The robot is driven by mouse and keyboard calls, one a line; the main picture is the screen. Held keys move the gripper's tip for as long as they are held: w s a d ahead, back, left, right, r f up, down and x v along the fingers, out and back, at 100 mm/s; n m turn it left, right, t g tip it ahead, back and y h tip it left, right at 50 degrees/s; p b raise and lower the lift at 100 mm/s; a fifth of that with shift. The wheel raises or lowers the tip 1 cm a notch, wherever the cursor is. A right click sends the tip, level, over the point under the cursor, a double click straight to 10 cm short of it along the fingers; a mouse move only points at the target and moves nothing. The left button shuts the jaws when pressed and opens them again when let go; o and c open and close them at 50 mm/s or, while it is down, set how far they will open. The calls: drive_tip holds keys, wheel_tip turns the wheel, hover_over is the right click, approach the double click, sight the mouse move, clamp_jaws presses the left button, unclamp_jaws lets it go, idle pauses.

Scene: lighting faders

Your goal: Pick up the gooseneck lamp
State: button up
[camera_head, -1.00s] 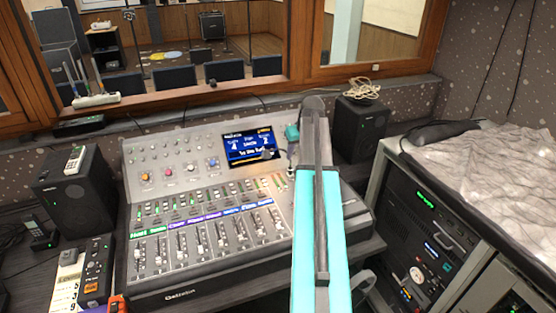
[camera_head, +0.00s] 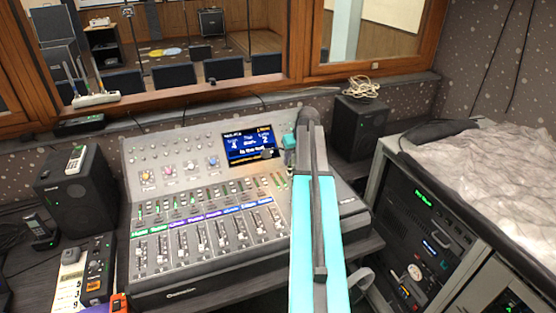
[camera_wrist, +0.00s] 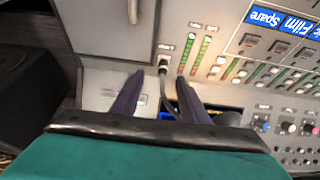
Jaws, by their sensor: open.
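The gooseneck lamp shows in the wrist view as a thin dark stalk (camera_wrist: 163,88) rising from a socket on the mixing console (camera_wrist: 112,98). Its dark head appears to be at the lower right, partly hidden behind a finger. In the head view a small dark lamp head (camera_head: 267,154) overlaps the console screen (camera_head: 248,146). My gripper (camera_wrist: 160,77) is open, with a dark finger on either side of the stalk. I see no clear contact. In the head view my teal gripper body (camera_head: 289,141) is just right of the screen, and its fingers are hardly visible.
The mixing console (camera_head: 215,286) fills the middle of the desk. A right speaker (camera_head: 360,128) and a left speaker (camera_head: 78,193) flank it. An equipment rack (camera_head: 420,235) stands at the right.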

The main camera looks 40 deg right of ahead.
sight(290, 165)
drive_tip(key=shift+a+p+x, duration=0.2)
drive_tip(key=shift+p+x, duration=0.85)
drive_tip(key=shift+x, duration=0.4)
drive_tip(key=shift+p+x, duration=0.3)
drive_tip(key=shift+x, duration=0.8)
drive_tip(key=shift+w+r, duration=0.1)
clamp_jaws()
